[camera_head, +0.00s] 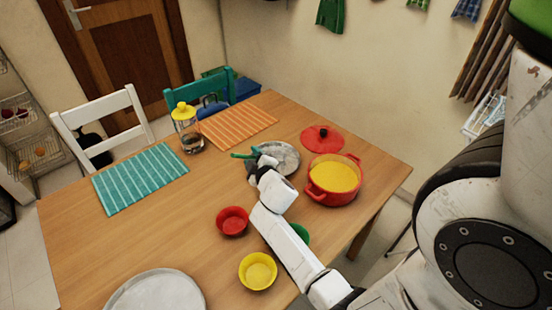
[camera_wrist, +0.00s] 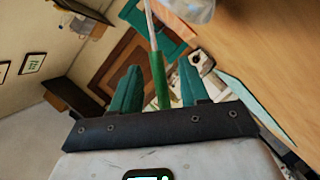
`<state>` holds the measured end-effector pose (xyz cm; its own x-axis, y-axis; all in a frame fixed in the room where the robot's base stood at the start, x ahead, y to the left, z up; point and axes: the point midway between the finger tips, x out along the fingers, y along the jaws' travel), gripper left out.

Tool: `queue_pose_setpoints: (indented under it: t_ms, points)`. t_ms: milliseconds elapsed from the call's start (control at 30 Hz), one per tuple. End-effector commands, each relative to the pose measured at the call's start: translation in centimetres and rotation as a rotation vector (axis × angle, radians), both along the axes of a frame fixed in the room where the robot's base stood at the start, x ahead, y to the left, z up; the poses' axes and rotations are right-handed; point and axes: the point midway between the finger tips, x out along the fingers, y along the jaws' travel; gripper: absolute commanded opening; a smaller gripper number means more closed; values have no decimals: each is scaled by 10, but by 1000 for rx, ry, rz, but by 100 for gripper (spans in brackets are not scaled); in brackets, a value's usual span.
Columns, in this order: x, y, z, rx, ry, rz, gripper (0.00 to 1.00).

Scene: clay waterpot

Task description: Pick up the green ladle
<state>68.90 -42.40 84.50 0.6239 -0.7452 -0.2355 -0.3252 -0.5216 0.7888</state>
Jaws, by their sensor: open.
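The ladle has a green handle (camera_wrist: 157,80) and a thin light metal shaft (camera_wrist: 151,25), seen in the wrist view. The handle lies between the two teal fingers of my gripper (camera_wrist: 158,88), which is open, with a gap showing on both sides. In the head view, my gripper (camera_head: 254,157) is at the left edge of a grey plate (camera_head: 290,154), and a thin green handle (camera_head: 242,155) sticks out to its left. The ladle's bowl cannot be made out.
A red pot (camera_head: 318,192) with yellow contents stands right of my gripper, its red lid (camera_head: 322,138) behind. Red (camera_head: 233,221), yellow (camera_head: 258,271) and green (camera_head: 301,233) bowls sit nearer. A yellow-lidded jar (camera_head: 188,130) stands back left.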

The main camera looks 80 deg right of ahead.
Motion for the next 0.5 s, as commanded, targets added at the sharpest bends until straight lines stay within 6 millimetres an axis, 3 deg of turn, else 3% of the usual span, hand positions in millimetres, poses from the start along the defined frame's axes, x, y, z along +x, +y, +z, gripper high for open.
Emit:
queue_pose_setpoints:
  t_ms: [133, 433, 500]
  points:
    - [11, -13, -4, 1, -1, 0, 45]
    - [14, -16, -5, 1, 0, 0, 45]
    - [14, -15, -5, 1, 0, 0, 39]
